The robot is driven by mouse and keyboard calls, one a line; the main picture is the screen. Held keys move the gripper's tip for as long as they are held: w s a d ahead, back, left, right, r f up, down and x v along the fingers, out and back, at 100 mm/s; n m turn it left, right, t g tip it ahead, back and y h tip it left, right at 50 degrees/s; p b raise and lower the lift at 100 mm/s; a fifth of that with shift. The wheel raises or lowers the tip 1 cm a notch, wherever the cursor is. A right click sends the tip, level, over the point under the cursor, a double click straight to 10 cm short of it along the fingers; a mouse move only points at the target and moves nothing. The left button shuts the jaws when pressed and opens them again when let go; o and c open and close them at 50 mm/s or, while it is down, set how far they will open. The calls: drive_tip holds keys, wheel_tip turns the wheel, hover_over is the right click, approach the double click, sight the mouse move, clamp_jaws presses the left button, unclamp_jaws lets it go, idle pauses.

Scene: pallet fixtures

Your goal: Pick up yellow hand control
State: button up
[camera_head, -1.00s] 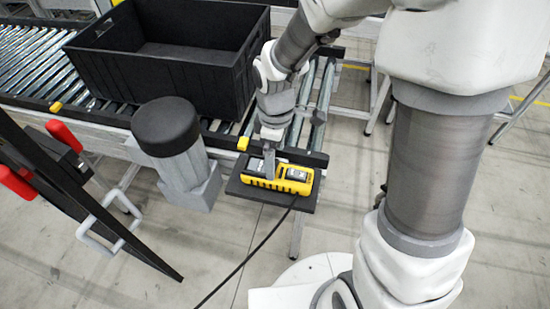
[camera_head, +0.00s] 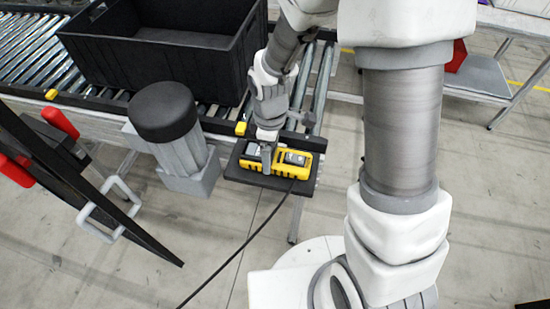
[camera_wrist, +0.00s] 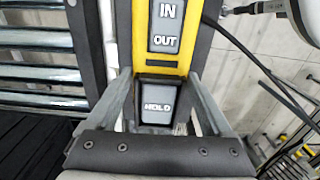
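The yellow hand control (camera_head: 299,170) lies flat on a small black shelf (camera_head: 306,186) at the end of the conveyor. A black cable runs from it towards the bottom of the head view. My gripper (camera_head: 266,168) is down over the control's left part, pointing downward. In the wrist view the control (camera_wrist: 138,35) shows grey IN, OUT and HOLD buttons. My gripper's two fingers (camera_wrist: 159,80) stand apart on either side of the control, near the HOLD button.
A large black crate (camera_head: 158,72) stands on the roller conveyor (camera_head: 30,50) behind the shelf. A grey motor with a black cap (camera_head: 164,112) stands close left of the shelf. A black frame with red handles (camera_head: 60,122) is at the left. The floor in front is clear.

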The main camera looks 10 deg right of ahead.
sight(274, 152)
drive_tip(key=c, duration=0.9)
drive_tip(key=shift+r, duration=0.1)
drive_tip(key=shift+r, duration=0.45)
drive_tip(key=r, duration=0.3)
drive_tip(key=shift+d+r, duration=0.35)
drive_tip(key=shift+d, duration=0.05)
drive_tip(key=s+d+r, duration=0.3)
drive_tip(key=d+r, duration=0.3)
drive_tip(key=d, duration=0.4)
drive_tip(key=shift+s+d, duration=0.2)
drive_tip(key=shift+d, duration=0.05)
